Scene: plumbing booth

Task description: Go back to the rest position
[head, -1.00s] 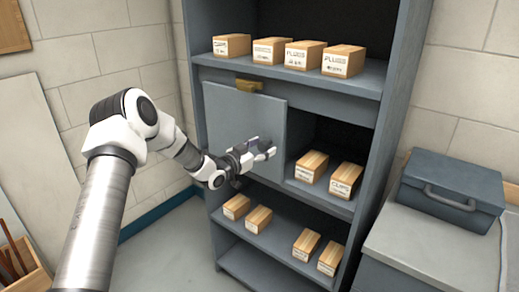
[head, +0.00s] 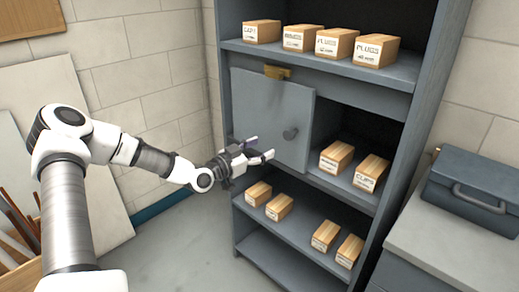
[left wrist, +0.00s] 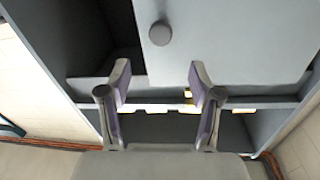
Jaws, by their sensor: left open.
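My left gripper (head: 262,149) is open and empty in the head view, in front of the lower left part of the grey cabinet door (head: 262,110). The door has a round dark knob (head: 290,133) and a brass-coloured piece (head: 277,72) at its top edge. In the left wrist view the two fingers of my left gripper (left wrist: 160,85) stand wide apart. The knob (left wrist: 160,33) shows beyond them, with nothing between the fingers. My right gripper is not in view.
The grey shelf unit (head: 392,105) holds several labelled wooden boxes (head: 333,42). A blue-grey toolbox (head: 478,185) sits on a counter (head: 425,240) at the right. A wooden bin (head: 20,270) with sticks stands at the lower left. Floor (head: 180,250) before the shelves is clear.

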